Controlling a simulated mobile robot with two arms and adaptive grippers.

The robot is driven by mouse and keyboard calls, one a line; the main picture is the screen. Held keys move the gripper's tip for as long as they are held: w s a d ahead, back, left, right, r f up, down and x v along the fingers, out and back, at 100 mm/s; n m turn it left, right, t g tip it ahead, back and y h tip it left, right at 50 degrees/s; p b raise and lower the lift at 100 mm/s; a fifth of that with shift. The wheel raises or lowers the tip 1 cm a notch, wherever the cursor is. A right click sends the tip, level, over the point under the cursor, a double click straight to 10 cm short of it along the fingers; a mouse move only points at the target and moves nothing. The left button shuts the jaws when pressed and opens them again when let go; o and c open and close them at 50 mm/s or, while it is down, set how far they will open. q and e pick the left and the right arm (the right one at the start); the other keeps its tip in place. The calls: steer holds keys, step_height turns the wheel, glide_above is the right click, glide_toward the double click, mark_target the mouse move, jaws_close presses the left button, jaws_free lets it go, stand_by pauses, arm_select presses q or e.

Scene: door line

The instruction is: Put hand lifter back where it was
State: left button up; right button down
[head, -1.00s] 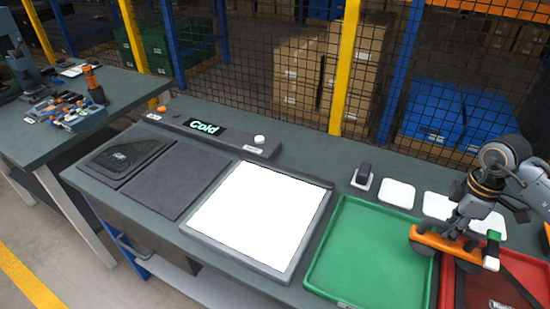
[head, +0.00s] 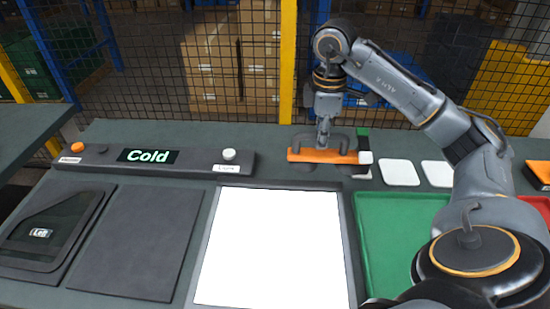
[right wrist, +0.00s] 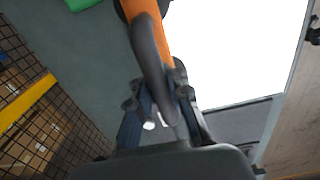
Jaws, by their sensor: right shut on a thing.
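The hand lifter is an orange bar (head: 320,156) with a dark handle and dark round cups under it. In the head view it hangs level above the back strip of the bench, behind the white lit panel (head: 272,248). My right gripper (head: 323,122) is shut on its handle from above. In the right wrist view my right gripper (right wrist: 160,105) closes around the dark handle (right wrist: 147,45), with the orange bar (right wrist: 157,35) beyond it. The lifter partly hides a small stand at its right end. I cannot tell whether the cups touch the bench. My left gripper is out of view.
Two white pads (head: 400,172) (head: 438,173) lie right of the lifter. A green tray (head: 395,235) lies in front, partly behind my right arm. A control bar reading "Cold" (head: 200,160) stands left. A dark glass part labelled "Left" (head: 45,225) lies at far left. Mesh fence (head: 150,60) stands behind.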

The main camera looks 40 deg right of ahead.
steer(key=w+d+f+p, duration=0.1)
steer(key=w+f, duration=0.3)
steer(key=w+d+f+p, duration=0.1)
steer(key=w+f, duration=0.3)
steer(key=w+d+f+p, duration=0.1)
steer(key=w+f+p, duration=0.1)
steer(key=w+f, duration=0.2)
steer(key=shift+w+d+f, duration=0.25)
steer(key=shift+w+d, duration=0.05)
steer(key=shift+d, duration=0.1)
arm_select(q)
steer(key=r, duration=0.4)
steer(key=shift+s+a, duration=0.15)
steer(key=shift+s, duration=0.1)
arm_select(e)
steer(key=shift+f, duration=0.1)
steer(key=shift+f, duration=0.1)
steer(key=c, duration=1.3)
jaws_free()
steer(key=shift+o, duration=0.2)
